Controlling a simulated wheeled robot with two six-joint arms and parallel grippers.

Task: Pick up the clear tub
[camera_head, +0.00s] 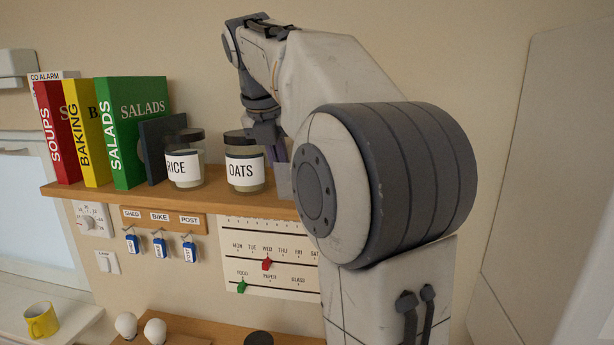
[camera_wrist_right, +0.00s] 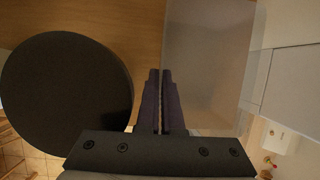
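The clear tub (camera_wrist_right: 208,60) shows in the right wrist view as a pale see-through box on the wooden shelf. In the head view a greyish strip of it (camera_head: 284,182) shows right of the oats jar, and my right arm hides the rest. My right gripper (camera_wrist_right: 161,78) points down at the tub's left edge. Its dark fingers are close together, one on each side of that edge, with the tub's wall in the narrow gap. In the head view the fingers (camera_head: 276,152) are beside the oats jar. My left gripper is not in view.
The oats jar (camera_head: 245,172) with its black lid (camera_wrist_right: 65,95) stands close left of the fingers. The rice jar (camera_head: 184,168) and upright books (camera_head: 140,130) are farther left on the shelf (camera_head: 215,199). Key hooks and a slider calendar (camera_head: 270,240) hang below.

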